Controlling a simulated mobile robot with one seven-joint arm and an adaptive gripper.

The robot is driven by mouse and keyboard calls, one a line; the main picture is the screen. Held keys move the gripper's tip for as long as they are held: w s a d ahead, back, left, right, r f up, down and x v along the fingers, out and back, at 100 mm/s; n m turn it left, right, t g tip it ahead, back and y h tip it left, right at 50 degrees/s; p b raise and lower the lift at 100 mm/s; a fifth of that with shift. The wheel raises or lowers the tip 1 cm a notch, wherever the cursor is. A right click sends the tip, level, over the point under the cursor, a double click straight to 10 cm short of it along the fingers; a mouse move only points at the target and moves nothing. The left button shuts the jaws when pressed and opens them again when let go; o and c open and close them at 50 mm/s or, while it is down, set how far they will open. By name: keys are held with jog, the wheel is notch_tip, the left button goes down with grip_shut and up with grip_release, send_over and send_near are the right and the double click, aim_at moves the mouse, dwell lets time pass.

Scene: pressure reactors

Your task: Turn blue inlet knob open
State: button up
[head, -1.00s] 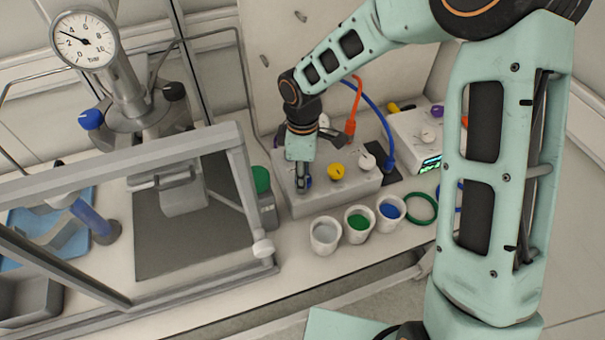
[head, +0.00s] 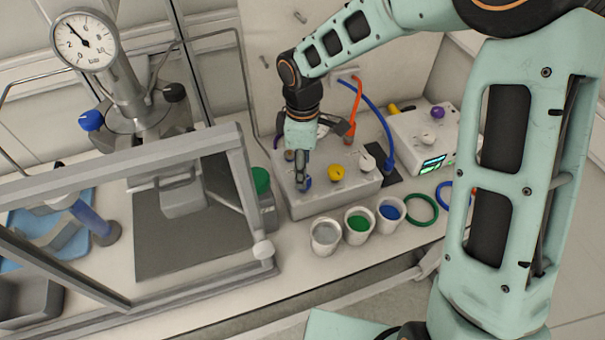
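A light box (head: 330,192) with several knobs stands on the bench at the middle. A small blue knob (head: 307,184) shows at the left of its top, partly hidden by my gripper. My gripper (head: 302,185) points down at this knob from above. Its fingers look narrow and close to the knob, but I cannot tell whether they touch or grip it. Another blue knob (head: 91,120) is on the reactor head at the left, far from my gripper. The round pressure gauge (head: 85,39) has its needle pointing to the upper left.
The box also bears a yellow knob (head: 336,172) and a white knob (head: 367,163). Cups with grey (head: 325,233), green (head: 358,224) and blue (head: 390,212) contents stand in front. A grey frame (head: 245,190) is at the left. Orange and blue hoses rise behind the box.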

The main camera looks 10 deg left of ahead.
notch_tip(320, 180, up, 8)
dwell(0.6)
